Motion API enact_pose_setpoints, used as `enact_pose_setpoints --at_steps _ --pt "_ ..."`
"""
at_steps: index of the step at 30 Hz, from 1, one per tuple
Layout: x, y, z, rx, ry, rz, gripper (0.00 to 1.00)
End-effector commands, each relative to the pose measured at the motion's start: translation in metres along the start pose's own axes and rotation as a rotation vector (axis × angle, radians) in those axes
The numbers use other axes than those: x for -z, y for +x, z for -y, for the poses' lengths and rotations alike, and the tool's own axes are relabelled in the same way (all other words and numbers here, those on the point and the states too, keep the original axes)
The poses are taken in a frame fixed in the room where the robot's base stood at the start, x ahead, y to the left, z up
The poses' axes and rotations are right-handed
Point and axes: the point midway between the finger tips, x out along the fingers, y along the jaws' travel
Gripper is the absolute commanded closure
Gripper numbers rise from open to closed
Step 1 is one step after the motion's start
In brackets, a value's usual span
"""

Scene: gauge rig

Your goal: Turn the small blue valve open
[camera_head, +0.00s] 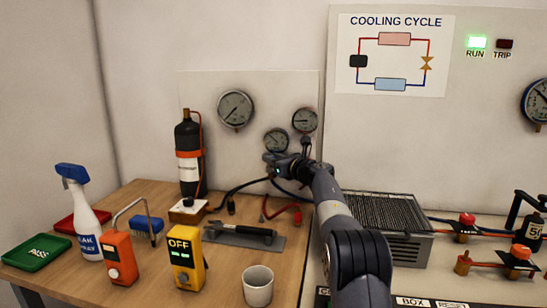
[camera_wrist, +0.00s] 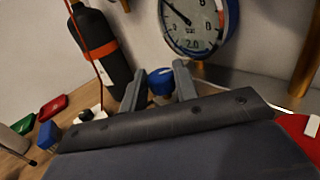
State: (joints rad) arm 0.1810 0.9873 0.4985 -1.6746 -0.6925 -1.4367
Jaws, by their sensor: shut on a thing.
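The small blue valve (camera_wrist: 161,82) shows as a round blue knob in the wrist view. It sits between the two grey fingers of my gripper (camera_wrist: 159,70), which are shut on it. Only the knob's upper part shows above the gripper's dark body. In the head view my gripper (camera_head: 270,160) is at the end of my arm, just below the small gauges on the back panel. The blue knob cannot be made out there, as my gripper covers that spot. How far the knob is turned cannot be told.
A gauge with a blue rim (camera_wrist: 198,22) hangs close above the fingers. A black cylinder with an orange band (camera_head: 190,155) stands to the left. A yellow meter (camera_head: 184,255), orange device (camera_head: 120,258), spray bottle (camera_head: 86,220) and white cup (camera_head: 258,285) stand on the wooden table.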

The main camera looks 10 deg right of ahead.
Motion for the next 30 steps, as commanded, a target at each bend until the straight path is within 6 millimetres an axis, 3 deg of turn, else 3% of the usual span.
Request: enact_pose_setpoints --at_steps 10,11,18,30 --pt "-0.0021 -0.0002 0.0 0.0 -0.001 0.004 0.94" --pt "-0.0021 -0.0002 0.0 0.0 -0.001 0.004 0.69" --pt "-0.0009 -0.0001 0.0 -0.001 0.0 0.002 0.49" --pt "0.0008 -0.0078 0.0009 0.0 0.0 0.0 0.49"
